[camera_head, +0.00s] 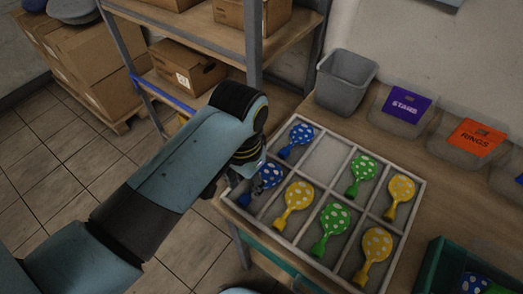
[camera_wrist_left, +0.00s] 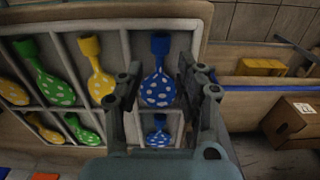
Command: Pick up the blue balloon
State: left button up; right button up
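A white divided tray (camera_head: 417,187) on the wooden table holds flat spotted balloons, one to a compartment. A blue balloon (camera_head: 268,178) lies in the near-left corner compartment, partly hidden by my left gripper (camera_head: 232,182). In the left wrist view this blue balloon (camera_wrist_left: 158,88) lies between the two fingers of my left gripper (camera_wrist_left: 161,76), which are open and apart on either side of it. I cannot tell whether they touch it. A second blue balloon (camera_head: 296,139) lies in the far-left compartment. My right gripper is not in view.
Yellow (camera_head: 293,202) and green (camera_head: 330,228) balloons fill other compartments; one far compartment is empty. A grey bin (camera_head: 344,84) and labelled bins stand behind. A green crate (camera_head: 433,262) with balloons is at lower right. A shelf post (camera_head: 253,45) rises close beyond my left arm.

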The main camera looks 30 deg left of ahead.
aim_at(246, 195)
pick_arm(q)
jog(key=shift+s+f+p, duration=0.1)
jog(key=shift+f+p, duration=0.4)
jog(key=shift+f, duration=2.3)
jog(key=c, duration=0.5)
